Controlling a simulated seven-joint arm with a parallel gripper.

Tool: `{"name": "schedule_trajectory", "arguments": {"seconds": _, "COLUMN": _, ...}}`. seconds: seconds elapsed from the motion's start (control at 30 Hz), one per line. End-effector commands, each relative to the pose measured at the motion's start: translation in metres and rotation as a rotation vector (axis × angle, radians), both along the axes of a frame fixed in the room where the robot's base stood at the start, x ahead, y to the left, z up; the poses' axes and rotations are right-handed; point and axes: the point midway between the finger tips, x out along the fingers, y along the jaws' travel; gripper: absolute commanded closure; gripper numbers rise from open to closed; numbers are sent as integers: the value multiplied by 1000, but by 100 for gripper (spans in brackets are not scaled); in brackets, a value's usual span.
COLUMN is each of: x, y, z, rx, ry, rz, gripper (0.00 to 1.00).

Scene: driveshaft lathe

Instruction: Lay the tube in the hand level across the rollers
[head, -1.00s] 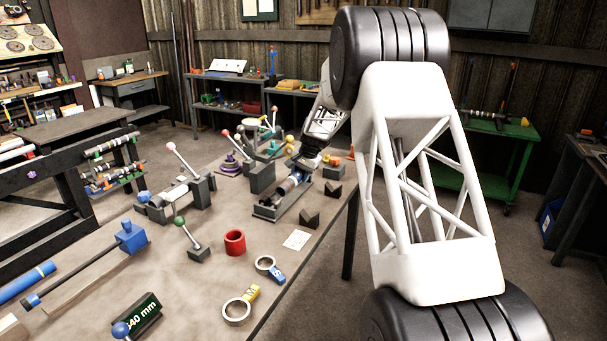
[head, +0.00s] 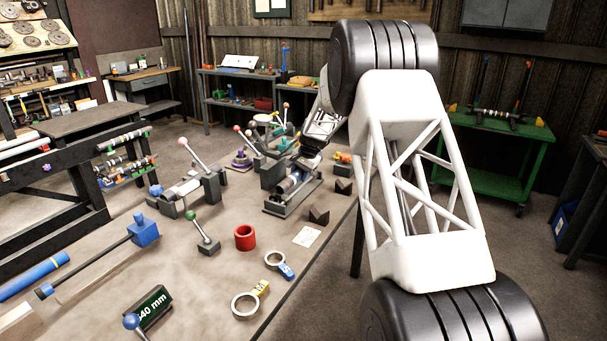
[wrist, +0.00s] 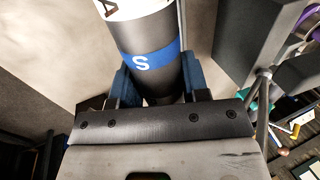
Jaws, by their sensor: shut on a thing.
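The tube (wrist: 145,40) is dark grey, with a blue band marked S and a white band with a black letter. In the wrist view it lies between the blue fingers of my gripper (wrist: 152,88), which is shut on it. In the head view my gripper (head: 305,163) is small and far off, above a low grey fixture (head: 292,200) on the bench. A short cylindrical part shows just below it there. I cannot tell whether the tube touches the fixture, and I cannot make out the rollers clearly.
Two dark V-blocks (head: 319,217) stand right of the fixture, near the bench edge. A white card (head: 307,236), a red ring (head: 245,237) and two tagged rings lie nearer. A pink-knobbed lever device (head: 190,187) stands to the left. A green cart (head: 495,150) stands beyond.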

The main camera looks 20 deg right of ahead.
Motion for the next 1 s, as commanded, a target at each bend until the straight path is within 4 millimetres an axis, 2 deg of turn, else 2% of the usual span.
{"name": "schedule_trajectory", "arguments": {"seconds": 0.5, "x": 19, "y": 18, "z": -6, "rx": 0, "ry": -1, "rz": 0, "gripper": 100}}
{"name": "schedule_trajectory", "arguments": {"seconds": 1.0, "x": 18, "y": 18, "z": -28, "rx": 0, "ry": -1, "rz": 0, "gripper": 100}}
